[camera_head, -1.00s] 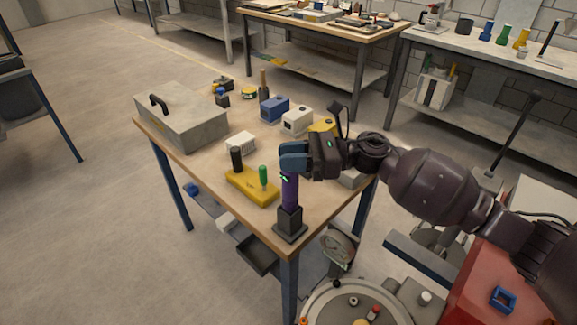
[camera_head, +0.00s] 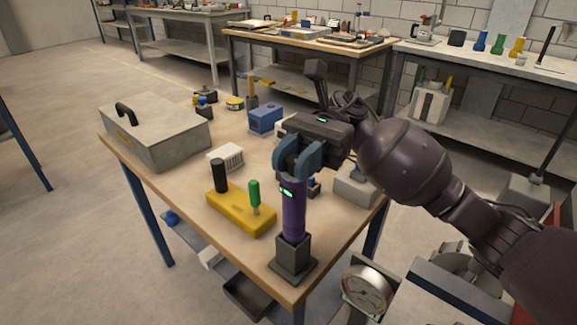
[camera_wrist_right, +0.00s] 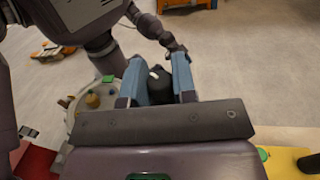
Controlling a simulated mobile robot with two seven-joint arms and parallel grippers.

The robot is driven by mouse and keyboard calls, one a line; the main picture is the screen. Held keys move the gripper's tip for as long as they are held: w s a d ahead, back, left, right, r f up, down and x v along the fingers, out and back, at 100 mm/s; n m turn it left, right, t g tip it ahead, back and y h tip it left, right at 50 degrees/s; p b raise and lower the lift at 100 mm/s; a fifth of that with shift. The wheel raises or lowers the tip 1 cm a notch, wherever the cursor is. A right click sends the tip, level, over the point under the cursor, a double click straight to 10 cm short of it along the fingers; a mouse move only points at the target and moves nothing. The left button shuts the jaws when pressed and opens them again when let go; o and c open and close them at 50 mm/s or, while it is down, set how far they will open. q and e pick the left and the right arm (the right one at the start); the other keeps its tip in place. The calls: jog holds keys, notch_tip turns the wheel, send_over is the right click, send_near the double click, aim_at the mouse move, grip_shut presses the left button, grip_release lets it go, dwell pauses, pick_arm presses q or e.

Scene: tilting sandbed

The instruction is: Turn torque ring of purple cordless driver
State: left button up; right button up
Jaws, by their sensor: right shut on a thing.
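The purple cordless driver (camera_head: 293,220) stands upright in a dark square base (camera_head: 293,259) at the table's near corner. A small green light shows on its upper body. My right gripper (camera_head: 297,165) comes in from the right, and its blue fingers are shut around the driver's top end. The torque ring is largely hidden by the fingers, so I cannot tell its angle. In the right wrist view a dark rounded part of the driver (camera_wrist_right: 160,86) sits between the two blue fingers. My left gripper is not in view.
A yellow block (camera_head: 238,212) with a black and a green handle stands left of the driver. A white ribbed block (camera_head: 226,158), a grey toolbox (camera_head: 155,140), a blue box (camera_head: 265,119) and a grey block (camera_head: 357,187) share the table (camera_head: 190,198).

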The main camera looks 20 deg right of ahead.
jog(key=shift+f+n+g+h+b, duration=0.2)
jog(key=shift+n+g+h+b, duration=0.6)
jog(key=shift+n+g+h, duration=0.4)
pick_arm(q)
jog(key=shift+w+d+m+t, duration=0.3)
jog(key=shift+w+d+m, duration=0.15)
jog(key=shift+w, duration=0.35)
pick_arm(e)
jog(key=shift+r+n+g+h, duration=0.15)
jog(key=shift+n+g+h, duration=0.15)
jog(key=shift+h, duration=0.3)
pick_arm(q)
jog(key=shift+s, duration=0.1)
pick_arm(e)
jog(key=shift+r, duration=0.1)
jog(key=o, duration=0.9)
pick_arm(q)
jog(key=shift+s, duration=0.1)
